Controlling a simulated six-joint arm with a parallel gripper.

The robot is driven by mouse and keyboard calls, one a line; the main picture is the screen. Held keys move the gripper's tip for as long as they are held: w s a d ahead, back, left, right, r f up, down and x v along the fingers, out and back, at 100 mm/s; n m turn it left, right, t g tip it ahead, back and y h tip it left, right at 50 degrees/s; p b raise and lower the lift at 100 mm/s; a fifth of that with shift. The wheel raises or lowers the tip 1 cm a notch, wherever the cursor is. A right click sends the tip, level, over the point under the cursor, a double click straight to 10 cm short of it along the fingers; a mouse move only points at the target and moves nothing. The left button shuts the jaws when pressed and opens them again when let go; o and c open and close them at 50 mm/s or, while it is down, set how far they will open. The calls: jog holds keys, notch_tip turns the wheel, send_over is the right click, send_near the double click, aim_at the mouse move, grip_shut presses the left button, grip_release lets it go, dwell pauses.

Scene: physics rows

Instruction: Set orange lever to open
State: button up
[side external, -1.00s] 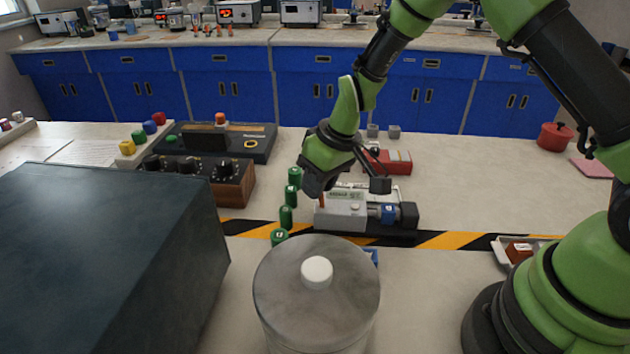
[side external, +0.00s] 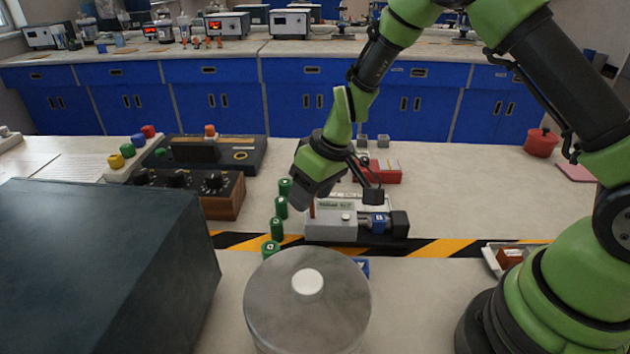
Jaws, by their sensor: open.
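A small orange-brown upright piece (side external: 312,208), which looks like the orange lever, shows at the left end of a grey device (side external: 331,229) with a small display and a blue part on its right. Its lower end and exact position are hard to make out. My gripper (side external: 303,203) is just above and left of the device's left end, pointing down, close to the lever. The gripper is open. Its fingertips are small and dark, and I cannot tell whether they touch the lever.
Several green cylinders (side external: 277,229) stand in a row left of the device. A lidded metal canister (side external: 307,305) stands in front, and a large dark box (side external: 95,270) fills the front left. A knobbed box (side external: 215,190) and a red case (side external: 384,173) are behind. The table at right is mostly clear.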

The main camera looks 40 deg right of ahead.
jog(key=v, duration=0.9)
jog(key=shift+r, duration=0.4)
jog(key=a+n+g, duration=0.1)
jog(key=w+a+f+n+g+h, duration=0.1)
jog(key=n, duration=0.1)
jog(key=shift+w+n, duration=0.3)
jog(key=shift+w, duration=0.05)
jog(key=shift+w+a+n+g+h, duration=0.1)
jog(key=shift+w+n+g+h, duration=0.25)
jog(key=shift+n+g+h, duration=0.35)
jog(key=shift+f, duration=0.25)
notch_tip(320, 180, down, 9)
jog(key=shift+w+f, duration=0.1)
jog(key=shift+f, duration=0.1)
